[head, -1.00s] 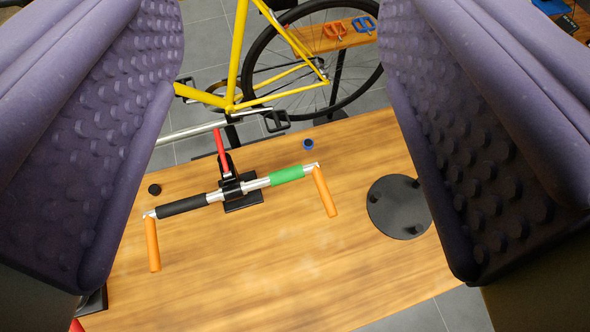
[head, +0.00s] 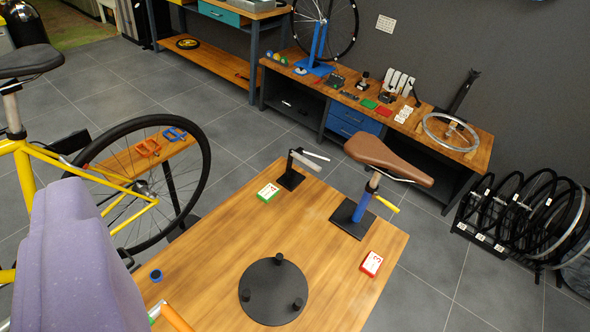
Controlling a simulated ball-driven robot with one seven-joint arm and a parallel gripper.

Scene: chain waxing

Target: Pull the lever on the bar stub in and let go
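The bar stub (head: 306,162) is a short grey tube on a black post with a black square base, at the back of the wooden table. A thin silver lever (head: 316,155) sticks out from it to the right, angled slightly away from the tube.
On the table (head: 215,245), a green-and-white box (head: 268,192) lies by the stub. A brown saddle (head: 388,160) on a stand is right of it, with a red box (head: 371,263) nearby. A black disc (head: 273,291) lies in front. A yellow bicycle (head: 75,165) is at left.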

